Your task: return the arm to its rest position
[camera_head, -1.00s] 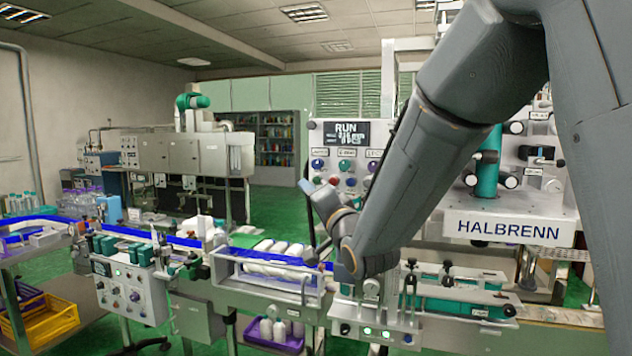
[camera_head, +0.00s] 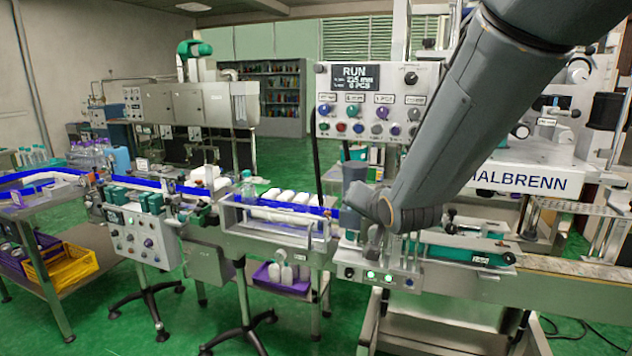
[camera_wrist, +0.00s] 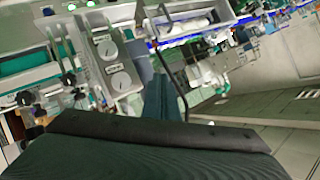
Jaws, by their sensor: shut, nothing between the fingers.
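My arm comes down from the upper right in the head view, bent at the wrist. My gripper (camera_head: 354,178) is at its lower end, small and partly merged with the machine behind it. In the wrist view my gripper (camera_wrist: 165,95) shows as a dark narrow shape above a broad dark block. It is shut and empty. The end of the arm is in front of the sleeve applicator, below the RUN control panel (camera_head: 372,100). My forearm hides part of the machine and the start of its HALBRENN sign (camera_head: 520,181).
A conveyor (camera_head: 275,218) with white bottles runs to the left of my wrist. A small control box (camera_head: 375,272) with green lights stands just below it. A purple bin (camera_head: 281,284) and a yellow crate (camera_head: 72,268) sit lower down. Green floor (camera_head: 120,335) is open at lower left.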

